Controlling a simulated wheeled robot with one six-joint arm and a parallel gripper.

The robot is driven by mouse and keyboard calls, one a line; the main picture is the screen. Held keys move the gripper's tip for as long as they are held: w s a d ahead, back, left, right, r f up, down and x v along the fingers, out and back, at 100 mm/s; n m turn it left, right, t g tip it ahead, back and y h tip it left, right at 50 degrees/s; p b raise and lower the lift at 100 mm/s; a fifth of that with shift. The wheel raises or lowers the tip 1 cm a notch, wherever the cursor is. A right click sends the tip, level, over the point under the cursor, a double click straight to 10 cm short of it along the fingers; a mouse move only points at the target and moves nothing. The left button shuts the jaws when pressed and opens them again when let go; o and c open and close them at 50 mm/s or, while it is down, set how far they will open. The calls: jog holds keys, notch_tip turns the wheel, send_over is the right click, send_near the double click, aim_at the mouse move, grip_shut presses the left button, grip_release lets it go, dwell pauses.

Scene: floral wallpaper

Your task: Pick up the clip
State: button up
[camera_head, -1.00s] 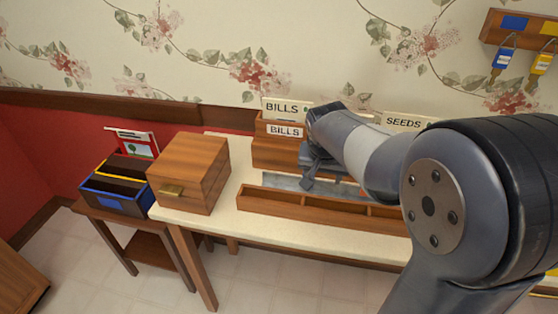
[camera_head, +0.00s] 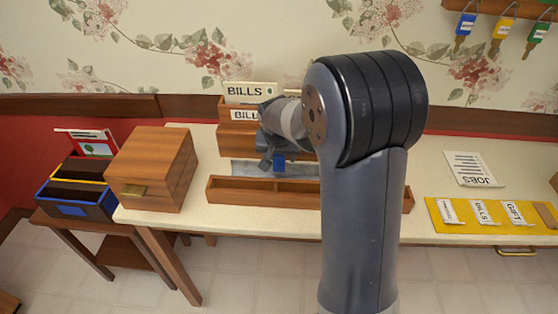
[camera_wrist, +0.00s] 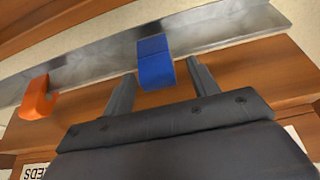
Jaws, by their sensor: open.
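A blue clip (camera_wrist: 155,64) sits on a grey metal strip (camera_wrist: 90,68) in the wrist view. An orange clip (camera_wrist: 37,98) hangs on the same strip to the left. My gripper (camera_wrist: 158,78) is open, with one finger on each side of the blue clip and a gap visible to each; I cannot tell how deep the fingers reach. In the head view the blue clip (camera_head: 279,162) shows just below my gripper (camera_head: 268,155), in front of the metal strip (camera_head: 245,169). My arm hides the right end of the strip and the orange clip there.
A long wooden tray (camera_head: 240,190) lies in front of the strip, and a wooden BILLS holder (camera_head: 236,140) stands behind. A wooden box (camera_head: 150,168) stands left on the cream table. At right are a JOBS paper (camera_head: 472,168) and a yellow mat (camera_head: 450,226) with labelled slips.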

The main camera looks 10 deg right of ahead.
jog(key=shift+x, duration=1)
jog(key=c, duration=1)
